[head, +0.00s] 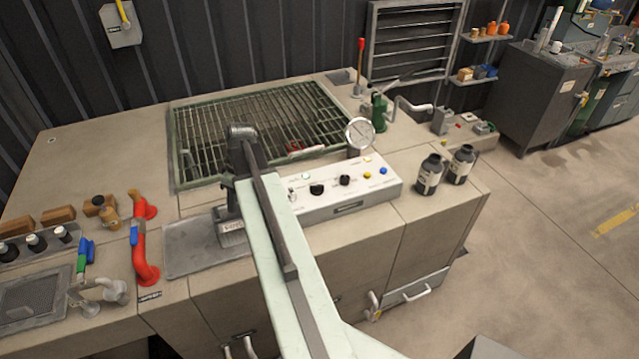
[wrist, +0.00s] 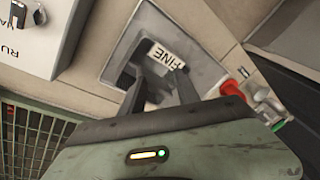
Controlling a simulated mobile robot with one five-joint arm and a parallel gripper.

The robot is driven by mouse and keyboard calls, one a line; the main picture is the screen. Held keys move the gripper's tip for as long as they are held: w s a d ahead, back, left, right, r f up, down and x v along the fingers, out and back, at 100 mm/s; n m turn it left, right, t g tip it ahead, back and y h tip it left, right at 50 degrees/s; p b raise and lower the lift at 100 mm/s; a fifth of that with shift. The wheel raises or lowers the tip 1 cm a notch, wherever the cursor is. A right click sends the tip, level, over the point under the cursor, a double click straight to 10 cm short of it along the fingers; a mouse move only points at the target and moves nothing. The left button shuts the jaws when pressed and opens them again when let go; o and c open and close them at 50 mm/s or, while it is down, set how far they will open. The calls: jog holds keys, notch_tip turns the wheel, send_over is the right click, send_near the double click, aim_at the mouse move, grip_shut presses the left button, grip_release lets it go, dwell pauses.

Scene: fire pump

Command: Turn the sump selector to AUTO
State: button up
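The white control panel (head: 345,195) stands on the bench right of my arm in the head view. It carries two black knobs, a left one (head: 317,189) and a right one (head: 345,180), plus small lamps and buttons. The lettering is too small to tell which knob is the sump selector. The wrist view shows one corner of the panel (wrist: 50,35) with a black knob (wrist: 18,14) at upper left. My gripper (wrist: 155,82) points down over the grey tray, left of the panel in the head view.
The grey tray (head: 190,258) lies left of the panel. A red pipe (head: 140,245) rises farther left. A round gauge (head: 360,133) and a green grating (head: 225,125) lie behind. Two dark bottles, one at left (head: 429,175), one at right (head: 462,164), stand right of the panel.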

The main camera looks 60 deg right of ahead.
jog(key=s+d+t, duration=0.1)
jog(key=s+d, duration=0.3)
jog(key=d, duration=0.4)
jog(key=s+d, duration=0.3)
jog(key=d, duration=0.4)
jog(key=n+t, duration=0.2)
send_near(318, 185)
jog(key=f, duration=0.1)
jog(key=shift+g, duration=0.3)
jog(key=b+x, duration=0.7)
jog(key=x, duration=0.1)
jog(key=shift+w+a+f, duration=0.1)
jog(key=shift+w+a, duration=0.05)
jog(key=shift+w, duration=0.2)
